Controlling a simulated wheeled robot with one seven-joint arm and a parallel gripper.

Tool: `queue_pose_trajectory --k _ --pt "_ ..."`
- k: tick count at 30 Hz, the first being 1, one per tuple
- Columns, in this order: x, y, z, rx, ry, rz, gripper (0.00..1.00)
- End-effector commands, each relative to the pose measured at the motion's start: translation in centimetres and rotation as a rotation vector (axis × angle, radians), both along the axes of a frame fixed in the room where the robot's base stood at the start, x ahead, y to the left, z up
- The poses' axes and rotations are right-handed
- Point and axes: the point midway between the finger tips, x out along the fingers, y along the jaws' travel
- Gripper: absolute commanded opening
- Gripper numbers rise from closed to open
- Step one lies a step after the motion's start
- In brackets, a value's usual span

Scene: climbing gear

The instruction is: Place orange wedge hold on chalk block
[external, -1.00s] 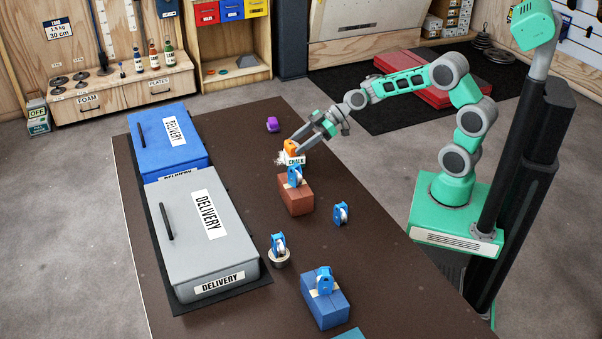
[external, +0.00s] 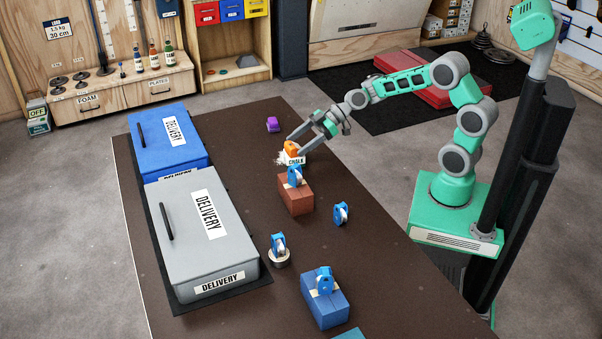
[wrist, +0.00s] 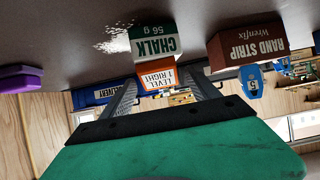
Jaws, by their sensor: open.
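The orange wedge hold (external: 291,147) rests on top of the white chalk block (external: 297,160) on the dark table. In the wrist view, which looks upside down, the orange hold (wrist: 157,76) shows a "LEVEL 1 RIGHT" label and touches the green and white chalk block (wrist: 155,42). My gripper (external: 299,143) is open around the orange hold. Its two fingers stand on either side of the hold in the wrist view (wrist: 160,84), with gaps visible between them and it.
A brown brick block (external: 295,196) with a blue pulley (external: 295,176) stands just in front of the chalk block. A purple hold (external: 272,124) lies behind it. Grey (external: 180,238) and blue (external: 150,140) delivery boxes fill the table's left side.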

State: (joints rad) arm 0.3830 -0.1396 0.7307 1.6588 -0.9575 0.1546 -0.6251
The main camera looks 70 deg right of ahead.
Motion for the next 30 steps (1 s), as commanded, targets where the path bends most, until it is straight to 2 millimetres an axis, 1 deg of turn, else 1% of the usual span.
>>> queue_pose_trajectory --k 5,9,12,15,17,19,20,22,23,24,25,26,27,30 --pt "-2.4 -2.8 2.0 -0.002 -0.004 -0.008 0.70" --pt "-4.8 -5.1 3.8 -0.001 -0.003 -0.008 0.70" --pt "-6.0 -6.3 4.7 -0.002 -0.002 -0.007 0.70" --pt "-6.8 -7.0 5.2 -0.001 -0.001 -0.004 0.70" --pt "-7.2 -6.9 5.2 -0.007 0.015 -0.004 0.70" --pt "-7.8 -5.9 4.3 -0.035 0.084 -0.019 0.70" --pt "-8.3 -5.3 3.5 -0.056 0.136 -0.035 0.70" --pt "-10.4 -3.8 1.2 -0.125 0.292 -0.103 0.70" --pt "-11.7 -3.4 0.1 -0.157 0.368 -0.148 0.70" --pt "-13.7 -3.2 -1.1 -0.202 0.466 -0.217 0.70" --pt "-15.4 -3.2 -1.9 -0.234 0.534 -0.276 0.70" --pt "-17.1 -3.5 -2.6 -0.261 0.594 -0.338 0.70" --pt "-19.3 -3.9 -3.3 -0.293 0.664 -0.421 0.70" --pt "-23.8 -5.3 -4.4 -0.340 0.785 -0.599 0.70"
